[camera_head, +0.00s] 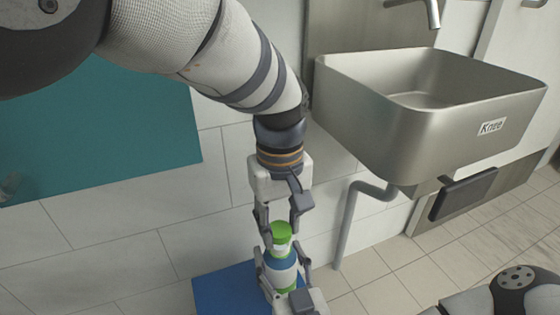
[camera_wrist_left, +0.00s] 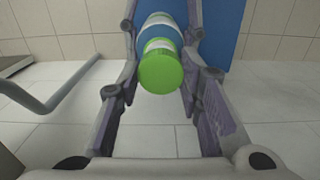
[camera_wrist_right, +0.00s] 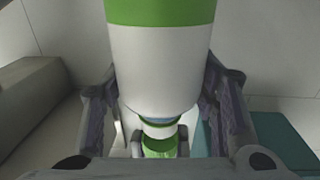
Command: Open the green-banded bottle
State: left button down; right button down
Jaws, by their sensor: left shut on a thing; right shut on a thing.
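The green-banded bottle (camera_head: 281,266) is upright, with a green cap (camera_head: 281,231) on top. In the right wrist view its white body and green band (camera_wrist_right: 160,12) fill the middle. My right gripper (camera_head: 284,270) is shut on the bottle's body, one finger on each side. My left gripper (camera_head: 281,220) points down from above and is shut on the green cap, which lies between its fingers in the left wrist view (camera_wrist_left: 160,72). The bottle's lower part is hidden behind my right gripper in the head view.
A steel sink (camera_head: 400,115) labelled "Knee" juts from the wall at right, with a dark knee pad (camera_head: 465,194) and a grey pipe (camera_head: 347,220) below. A teal panel (camera_head: 110,130) is on the tiled wall at left. A blue surface (camera_head: 215,290) lies behind the bottle.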

aim_at(280, 229)
pick_arm(q)
notch_tip(280, 229, up, 3)
jog(key=shift+r, duration=0.1)
pick_arm(e)
jog(key=c, duration=0.5)
grip_release()
